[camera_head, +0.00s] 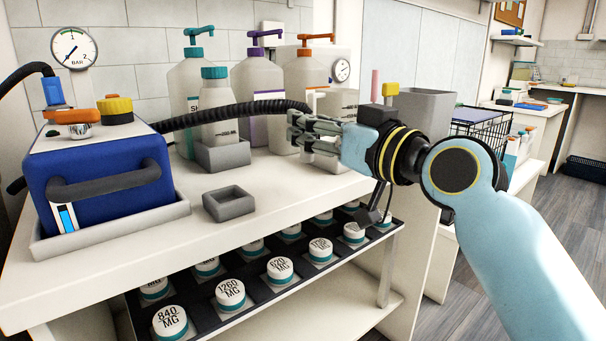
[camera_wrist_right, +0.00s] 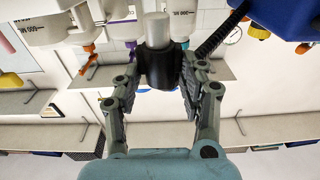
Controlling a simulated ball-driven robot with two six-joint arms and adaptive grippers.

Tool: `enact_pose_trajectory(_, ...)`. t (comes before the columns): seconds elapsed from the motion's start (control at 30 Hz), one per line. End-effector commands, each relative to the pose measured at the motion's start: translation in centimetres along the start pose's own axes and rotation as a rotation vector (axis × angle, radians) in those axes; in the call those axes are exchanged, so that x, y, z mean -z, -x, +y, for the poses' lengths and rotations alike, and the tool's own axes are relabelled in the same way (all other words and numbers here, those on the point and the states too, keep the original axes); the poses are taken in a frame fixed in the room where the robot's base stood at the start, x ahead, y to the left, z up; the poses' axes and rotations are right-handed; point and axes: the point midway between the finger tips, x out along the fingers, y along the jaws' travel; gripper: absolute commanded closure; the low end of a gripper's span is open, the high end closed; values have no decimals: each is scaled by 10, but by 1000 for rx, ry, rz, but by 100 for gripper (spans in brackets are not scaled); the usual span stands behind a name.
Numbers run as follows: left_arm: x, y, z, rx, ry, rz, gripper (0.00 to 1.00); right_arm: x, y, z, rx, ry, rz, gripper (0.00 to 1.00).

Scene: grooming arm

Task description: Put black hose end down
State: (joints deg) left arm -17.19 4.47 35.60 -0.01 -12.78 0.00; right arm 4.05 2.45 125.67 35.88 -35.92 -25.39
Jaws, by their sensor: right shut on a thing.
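The black corrugated hose (camera_head: 232,113) runs from the blue machine (camera_head: 100,165) rightward across the bench to my right gripper (camera_head: 300,132). In the wrist view, my right gripper (camera_wrist_right: 160,72) is shut on the black hose end (camera_wrist_right: 160,68), which has a pale grey cylindrical tip (camera_wrist_right: 157,30). In the head view the fingers partly hide the hose end. It is held above the bench, in front of the orange-topped bottle. A small empty grey square holder (camera_head: 229,203) stands on the bench, lower left of the gripper. My left gripper is not in view.
Pump bottles with teal (camera_head: 190,80), purple (camera_head: 257,75) and orange (camera_head: 305,70) tops stand behind. A smaller teal-capped bottle (camera_head: 216,115) sits in a grey holder (camera_head: 222,155). Labelled white jars (camera_head: 231,293) fill a dark rack below. The bench front (camera_head: 160,245) is clear.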

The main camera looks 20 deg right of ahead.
Motion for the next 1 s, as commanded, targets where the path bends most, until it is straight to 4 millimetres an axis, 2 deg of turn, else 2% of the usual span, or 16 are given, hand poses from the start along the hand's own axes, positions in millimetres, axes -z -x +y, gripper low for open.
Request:
enact_pose_trajectory(0.03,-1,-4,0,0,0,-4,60,-7,-7,-3,-1,-6,0,100)
enact_pose_trajectory(0.17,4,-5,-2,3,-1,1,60,-12,-15,-8,0,0,0,100)
enact_pose_trajectory(0.27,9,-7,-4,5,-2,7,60,-20,-16,-9,0,1,-2,100)
enact_pose_trajectory(0.5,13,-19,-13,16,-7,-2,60,-55,-14,-8,-1,1,-3,100)
enact_pose_trajectory(0.67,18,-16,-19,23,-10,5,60,-52,-14,-8,-1,2,0,100)
enact_pose_trajectory(0.87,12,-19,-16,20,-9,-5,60,-57,-14,-7,-1,2,-1,100)
enact_pose_trajectory(0.9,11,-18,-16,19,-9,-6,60,-56,-14,-7,-1,2,-1,55)
enact_pose_trajectory(1.0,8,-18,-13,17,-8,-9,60,-55,-14,-7,-1,2,-1,42)
